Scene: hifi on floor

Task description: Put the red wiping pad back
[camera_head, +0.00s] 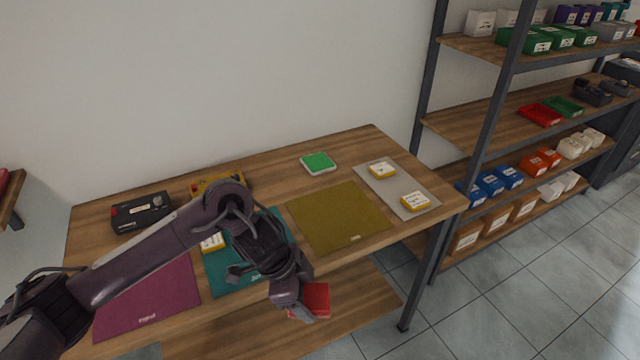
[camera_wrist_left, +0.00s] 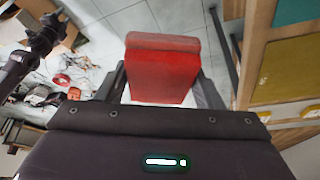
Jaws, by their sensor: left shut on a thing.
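The red wiping pad (camera_head: 312,299) is held by my left gripper (camera_head: 300,305), beyond the table's front edge. In the left wrist view the red pad (camera_wrist_left: 162,68) sits between the two fingers of my left gripper (camera_wrist_left: 160,90), which are shut on it. The wooden table (camera_head: 270,178) bears a magenta mat (camera_head: 150,300), a teal mat (camera_head: 225,275) and an olive mat (camera_head: 335,215). My left arm hides part of the teal mat. A dark arm end (camera_wrist_left: 42,38), seemingly my right, shows at the left of the wrist view; its jaws are too small to read.
A green pad on a white base (camera_head: 318,162) lies at the table's back. A grey mat (camera_head: 390,183) with yellow-and-white boxes (camera_head: 414,201) is at the right. A black device (camera_head: 141,213) stands at the left. A shelf rack (camera_head: 500,150) stands right of the table.

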